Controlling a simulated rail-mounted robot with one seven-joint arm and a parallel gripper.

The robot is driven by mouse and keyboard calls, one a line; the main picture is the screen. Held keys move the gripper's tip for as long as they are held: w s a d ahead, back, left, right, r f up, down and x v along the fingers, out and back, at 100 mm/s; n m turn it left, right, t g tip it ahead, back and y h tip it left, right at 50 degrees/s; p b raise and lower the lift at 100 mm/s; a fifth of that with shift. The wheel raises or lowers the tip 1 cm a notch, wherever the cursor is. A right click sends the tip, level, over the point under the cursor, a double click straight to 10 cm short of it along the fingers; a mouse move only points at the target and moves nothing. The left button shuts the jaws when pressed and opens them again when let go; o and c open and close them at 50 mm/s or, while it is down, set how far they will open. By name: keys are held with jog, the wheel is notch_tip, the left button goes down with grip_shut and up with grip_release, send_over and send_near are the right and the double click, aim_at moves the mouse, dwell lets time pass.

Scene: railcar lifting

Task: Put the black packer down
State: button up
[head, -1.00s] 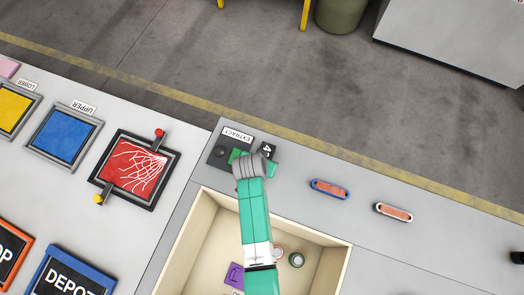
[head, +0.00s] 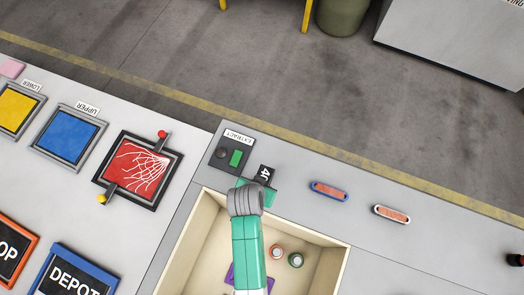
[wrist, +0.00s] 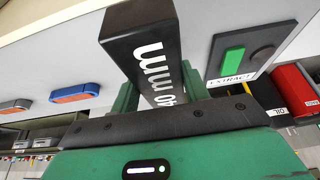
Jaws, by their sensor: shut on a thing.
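The black packer (wrist: 140,42) is a dark block with white "mm" lettering, held between the green fingers of my gripper (wrist: 160,88) in the wrist view. In the head view, a small part of the packer (head: 266,173) with a white label shows past my gripper (head: 260,188), above the far edge of the cream box. My wrist hides the rest of it. The packer appears clear of any surface, but its height is hard to tell.
The cream box (head: 325,243) holds a purple item and two small round items (head: 296,260). The EXTRACT panel (head: 231,153) with a green button lies just beyond. Blue (head: 329,191) and white (head: 393,214) oval pieces lie right. A red square pad (head: 138,167) is left.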

jog(key=s, duration=0.7)
jog(key=shift+a+r, duration=0.35)
